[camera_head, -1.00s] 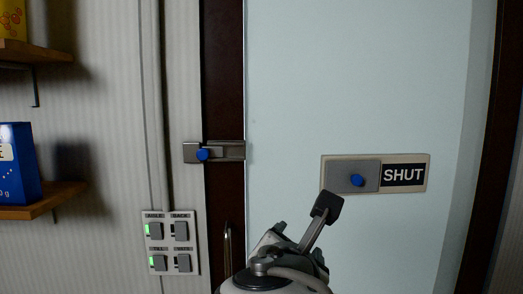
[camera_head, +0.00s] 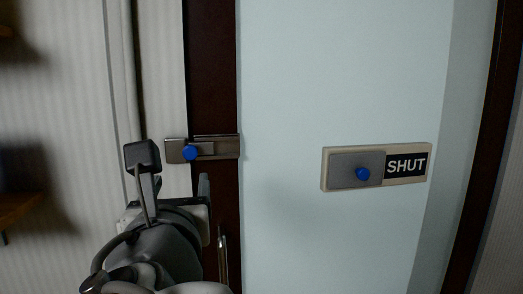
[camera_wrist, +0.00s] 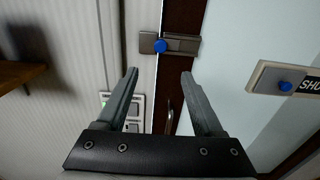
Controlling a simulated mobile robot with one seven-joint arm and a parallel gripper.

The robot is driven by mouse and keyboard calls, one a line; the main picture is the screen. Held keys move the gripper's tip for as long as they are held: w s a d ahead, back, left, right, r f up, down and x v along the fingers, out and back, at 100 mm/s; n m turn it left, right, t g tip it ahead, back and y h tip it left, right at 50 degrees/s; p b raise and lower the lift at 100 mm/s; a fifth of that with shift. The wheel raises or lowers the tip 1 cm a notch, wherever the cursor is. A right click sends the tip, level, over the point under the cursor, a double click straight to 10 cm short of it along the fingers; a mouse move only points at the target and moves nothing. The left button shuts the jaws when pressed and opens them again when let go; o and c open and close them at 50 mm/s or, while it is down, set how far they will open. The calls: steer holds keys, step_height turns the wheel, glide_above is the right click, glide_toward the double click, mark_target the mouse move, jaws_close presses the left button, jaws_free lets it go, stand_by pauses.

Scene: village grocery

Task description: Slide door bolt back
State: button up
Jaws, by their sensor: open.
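The door bolt (camera_head: 218,147) is a grey metal slide on the dark door frame, reaching left over the wall strip. Its blue knob (camera_head: 190,153) sits toward the left part. In the wrist view the bolt (camera_wrist: 184,44) and blue knob (camera_wrist: 160,46) show just beyond and above my fingertips. My gripper (camera_wrist: 159,74) is open and empty, its two fingers spread apart below the knob and not touching it. In the head view my arm is below and left of the bolt, its fingers mostly hidden.
The pale blue door (camera_head: 290,80) carries a sliding sign (camera_head: 356,168) with a second blue knob and the word SHUT. A handle (camera_head: 222,258) stands below the bolt. A wooden shelf (camera_head: 18,207) is at far left.

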mark_target(190, 152)
steer(key=p+x, duration=0.1)
steer(key=x, duration=1.5)
steer(key=shift+w, duration=0.35)
jaws_close()
stand_by(0.6)
